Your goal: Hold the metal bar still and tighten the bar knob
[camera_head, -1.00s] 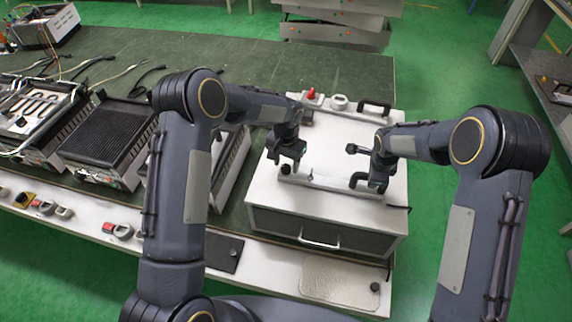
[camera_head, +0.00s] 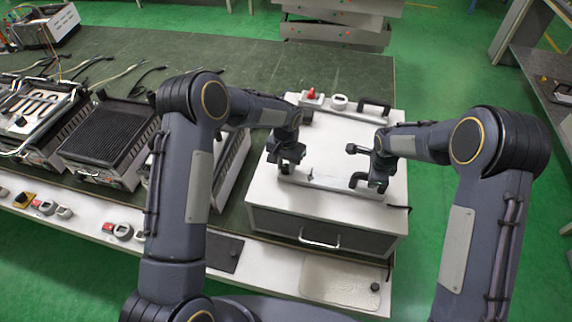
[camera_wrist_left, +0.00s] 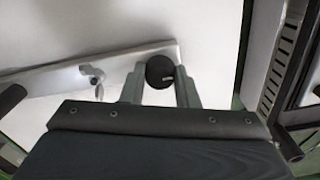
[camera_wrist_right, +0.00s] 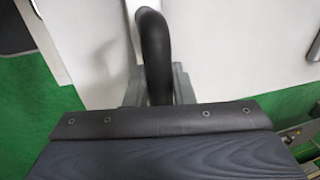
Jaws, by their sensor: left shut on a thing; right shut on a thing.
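The metal bar (camera_head: 325,183) lies along the near edge of the white box top. In the left wrist view the bar (camera_wrist_left: 50,80) runs left from a round black bar knob (camera_wrist_left: 160,71) at its end. My left gripper (camera_head: 285,167) points down at the bar's left end and is shut on the knob, which shows between its fingers. My right gripper (camera_head: 372,183) is shut on the curved black handle (camera_head: 356,180) at the bar's right end. In the right wrist view this handle (camera_wrist_right: 153,45) stands between the fingers. The arm hides part of the handle in the head view.
The white box (camera_head: 255,192) stands on the green bench. At its far side are a red knob (camera_head: 311,93), a white round part (camera_head: 339,102) and another black handle (camera_head: 374,105). Grill units (camera_head: 105,140) stand to the left. The middle of the box top is clear.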

